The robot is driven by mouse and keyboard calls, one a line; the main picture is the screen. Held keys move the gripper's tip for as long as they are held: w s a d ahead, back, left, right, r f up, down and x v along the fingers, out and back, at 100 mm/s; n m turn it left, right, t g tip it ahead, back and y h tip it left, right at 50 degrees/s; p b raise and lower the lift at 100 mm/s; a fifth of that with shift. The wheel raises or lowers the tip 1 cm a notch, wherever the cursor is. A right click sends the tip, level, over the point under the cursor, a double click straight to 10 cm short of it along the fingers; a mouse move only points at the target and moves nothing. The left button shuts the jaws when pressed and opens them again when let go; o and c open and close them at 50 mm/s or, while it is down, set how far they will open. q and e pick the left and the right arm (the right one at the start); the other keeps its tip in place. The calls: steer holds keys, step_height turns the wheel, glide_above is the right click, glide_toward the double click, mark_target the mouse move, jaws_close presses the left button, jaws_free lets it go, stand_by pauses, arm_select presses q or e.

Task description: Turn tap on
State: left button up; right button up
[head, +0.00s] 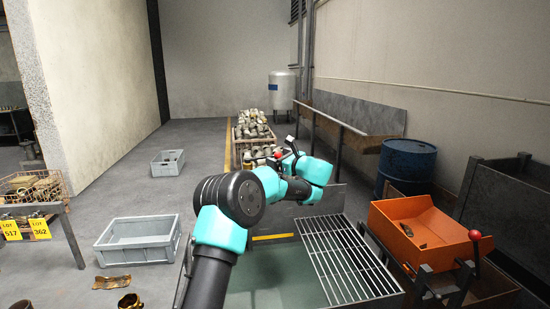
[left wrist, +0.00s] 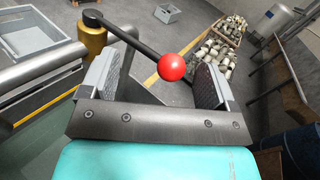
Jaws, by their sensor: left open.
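The tap's black lever (left wrist: 125,37) with a red ball end (left wrist: 171,67) shows in the left wrist view. The lever runs from the top of a brass-coloured body (left wrist: 92,42) at the upper left. My left gripper (left wrist: 157,82) is open, with one jaw on each side of the red ball. The ball appears in the gap and I see no jaw touching it. In the head view, my left gripper (head: 287,152) is at the end of the arm, with the small red ball (head: 278,153) beside it. The arm hides most of the tap. My right gripper is not in view.
A tank with a metal grating (head: 345,262) lies below the arm. An orange tray (head: 425,235) with another red-knobbed lever (head: 475,238) stands at right, near a blue drum (head: 407,165). A grey crate (head: 138,240) is on the floor at left. Bins of metal parts (head: 252,125) stand behind.

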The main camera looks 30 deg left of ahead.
arm_select(q)
steer(key=shift+x, duration=1.2)
steer(key=shift+c, duration=0.5)
steer(key=shift+r, duration=0.15)
steer(key=c, duration=1)
steer(key=shift+d, duration=0.1)
steer(key=shift+c, duration=0.3)
